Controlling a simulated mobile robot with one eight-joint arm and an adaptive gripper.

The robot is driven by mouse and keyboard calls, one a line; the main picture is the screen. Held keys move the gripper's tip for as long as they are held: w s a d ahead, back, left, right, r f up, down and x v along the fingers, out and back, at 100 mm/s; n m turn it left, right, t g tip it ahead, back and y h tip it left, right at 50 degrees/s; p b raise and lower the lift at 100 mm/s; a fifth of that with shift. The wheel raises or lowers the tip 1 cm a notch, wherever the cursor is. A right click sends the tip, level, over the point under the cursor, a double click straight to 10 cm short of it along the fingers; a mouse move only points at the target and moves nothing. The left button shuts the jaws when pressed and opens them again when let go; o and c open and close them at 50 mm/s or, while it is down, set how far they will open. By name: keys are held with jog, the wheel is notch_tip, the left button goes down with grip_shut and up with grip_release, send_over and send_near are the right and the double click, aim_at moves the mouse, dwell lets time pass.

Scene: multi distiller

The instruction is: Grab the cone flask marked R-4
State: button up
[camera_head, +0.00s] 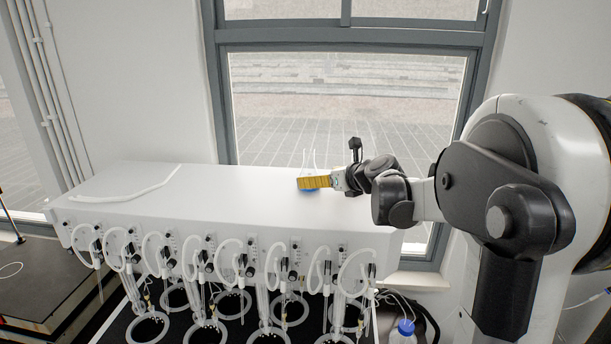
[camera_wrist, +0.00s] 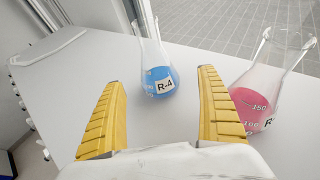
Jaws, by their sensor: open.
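The cone flask marked R-4 (camera_wrist: 162,80) holds blue liquid and stands upright on the white top of the distiller. In the wrist view it is ahead of my gripper (camera_wrist: 163,88), roughly centred between the two yellow fingers and beyond their tips. My gripper is open and empty. In the head view my gripper (camera_head: 314,182) is over the far right part of the white top, and its yellow finger covers much of a clear flask with blue at its base (camera_head: 311,191).
A second flask with pink liquid (camera_wrist: 262,105) stands close to the right finger; its label is partly cut off. A window (camera_head: 350,110) is behind.

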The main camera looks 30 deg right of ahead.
jog(key=p+x, duration=0.1)
jog(key=x, duration=0.4)
jog(key=shift+w+a+f+p, duration=0.1)
jog(key=shift+w+f+p, duration=0.15)
jog(key=shift+f+p, duration=0.1)
jog(key=shift+s+a, duration=0.1)
jog(key=c, duration=1.4)
